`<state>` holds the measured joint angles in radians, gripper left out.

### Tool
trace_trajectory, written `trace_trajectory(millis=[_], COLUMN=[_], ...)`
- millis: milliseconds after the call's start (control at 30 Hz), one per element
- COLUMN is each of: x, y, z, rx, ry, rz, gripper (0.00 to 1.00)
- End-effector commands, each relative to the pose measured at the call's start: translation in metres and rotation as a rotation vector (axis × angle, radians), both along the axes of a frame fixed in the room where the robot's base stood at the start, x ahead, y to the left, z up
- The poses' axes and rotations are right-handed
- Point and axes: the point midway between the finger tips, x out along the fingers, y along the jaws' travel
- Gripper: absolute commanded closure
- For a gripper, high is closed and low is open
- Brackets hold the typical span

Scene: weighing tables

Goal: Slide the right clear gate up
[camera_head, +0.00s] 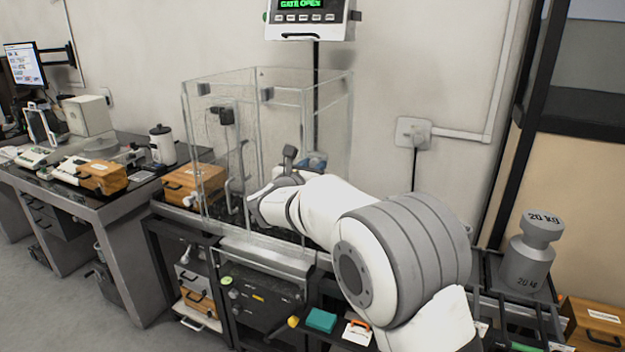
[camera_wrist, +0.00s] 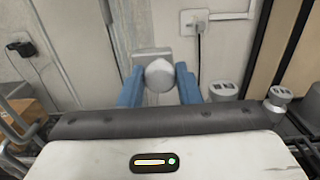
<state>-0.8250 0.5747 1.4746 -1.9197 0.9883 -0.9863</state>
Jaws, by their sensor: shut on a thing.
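The clear-walled enclosure (camera_head: 222,150) stands on the weighing bench against the wall. Its right clear gate (camera_head: 335,115) is hard to tell from the other clear panels, and its exact height cannot be read. My arm reaches to the enclosure's right side and hides part of it. In the wrist view, my gripper (camera_wrist: 160,73) has its two blue fingers shut on a pale rounded knob (camera_wrist: 159,76). A grey plate (camera_wrist: 150,55) shows behind the knob. In the head view, my gripper (camera_head: 314,161) is mostly hidden by my arm.
The display (camera_head: 302,10) above the enclosure reads "GATE OPEN". A 20 kg weight (camera_head: 528,258) stands at the right. A wall socket (camera_head: 413,133) is behind my arm. A wooden box (camera_head: 195,185) is at the enclosure's left. Open floor lies at lower left.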

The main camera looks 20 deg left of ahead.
Motion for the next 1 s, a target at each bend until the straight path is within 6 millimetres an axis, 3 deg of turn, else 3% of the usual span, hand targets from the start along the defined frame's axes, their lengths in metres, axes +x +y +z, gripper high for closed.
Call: trace_trajectory(millis=[33, 200, 633, 667, 867, 1000], x=[0.001, 0.001, 0.000, 0.001, 0.001, 0.000], y=[-0.001, -0.001, 0.000, -0.001, -0.001, -0.001], z=[0.012, 0.024, 0.029, 0.030, 0.028, 0.026], rx=[0.001, 0.000, 0.003, 0.002, 0.002, 0.001], ry=[-0.003, -0.001, -0.006, -0.007, -0.004, -0.002], rz=[-0.003, -0.004, -0.001, -0.002, -0.002, -0.001], gripper=[1.00, 1.00, 1.00, 0.67, 0.51, 0.49])
